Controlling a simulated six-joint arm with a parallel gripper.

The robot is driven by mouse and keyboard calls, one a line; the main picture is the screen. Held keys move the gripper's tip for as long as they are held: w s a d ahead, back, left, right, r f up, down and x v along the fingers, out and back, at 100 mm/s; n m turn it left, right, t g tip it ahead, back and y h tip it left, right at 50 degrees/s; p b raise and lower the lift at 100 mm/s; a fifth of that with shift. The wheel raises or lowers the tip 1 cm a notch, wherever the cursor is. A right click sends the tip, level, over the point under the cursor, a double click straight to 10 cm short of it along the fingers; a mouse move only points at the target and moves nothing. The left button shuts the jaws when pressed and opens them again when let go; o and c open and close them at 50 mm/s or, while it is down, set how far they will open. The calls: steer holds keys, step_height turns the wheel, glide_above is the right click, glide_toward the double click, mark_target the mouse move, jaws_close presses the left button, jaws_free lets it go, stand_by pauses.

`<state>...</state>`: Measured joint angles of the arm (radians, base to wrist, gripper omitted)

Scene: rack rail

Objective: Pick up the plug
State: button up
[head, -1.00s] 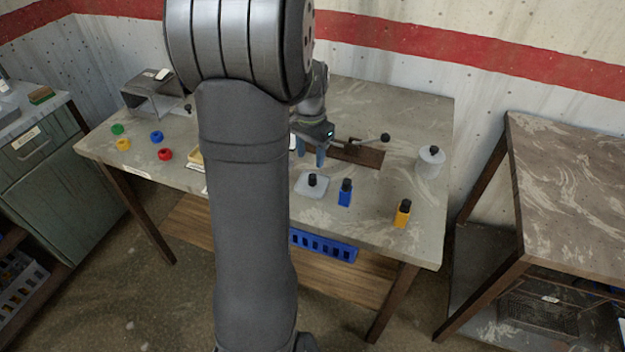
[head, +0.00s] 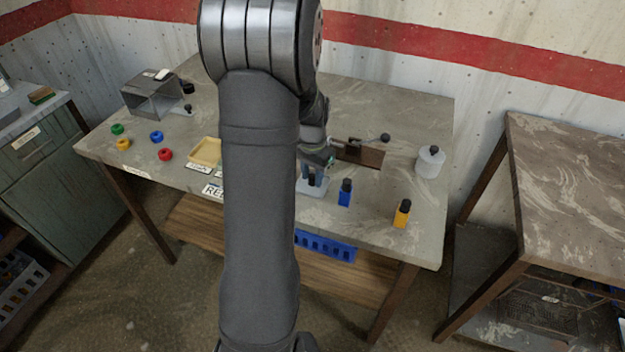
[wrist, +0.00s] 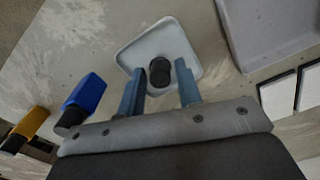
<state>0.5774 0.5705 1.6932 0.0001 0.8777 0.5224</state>
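A short black cylinder (wrist: 159,72), which I take to be the plug, stands on a pale square dish (wrist: 135,52) in the wrist view. In the head view the black piece (head: 311,180) stands on the same dish (head: 322,186), partly hidden by my arm and gripper. My gripper (wrist: 160,66) is open, its two blue-grey fingers apart, with the black cylinder showing between the fingertips. In the head view my gripper (head: 313,166) is just above the dish. I cannot tell how much height is left between the fingertips and the black piece.
A blue block with a black top (head: 345,193) stands close right of the dish. A yellow one (head: 402,213) is farther right. A white canister (head: 430,162) and a brown fixture with a lever (head: 358,152) are behind. A yellow tray (head: 205,152) is left of my arm.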

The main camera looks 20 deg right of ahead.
jaws_close()
